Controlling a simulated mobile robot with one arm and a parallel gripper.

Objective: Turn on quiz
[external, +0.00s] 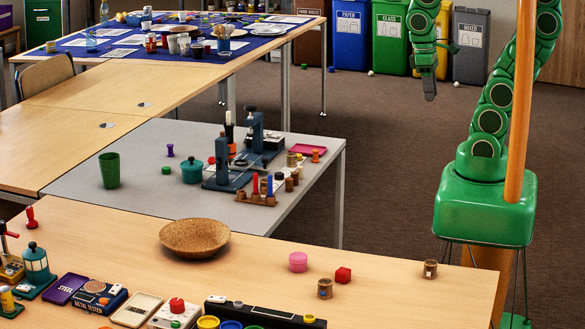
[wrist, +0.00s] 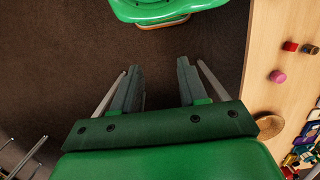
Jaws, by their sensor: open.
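No label reading "quiz" is legible in either view. Among the devices at the near table's front edge, a pale box (external: 166,318) has a red knob and a small green button. Right of it is a long black unit (external: 265,313) with yellow, blue and green round parts, cut off by the frame's bottom. I cannot tell which is the quiz or whether it is on. My gripper (external: 430,95) hangs over the floor at the upper right, far from these devices. In the wrist view my gripper (wrist: 158,75) is open, with nothing between its fingers.
A grey table stands behind. Open floor surrounds my gripper.

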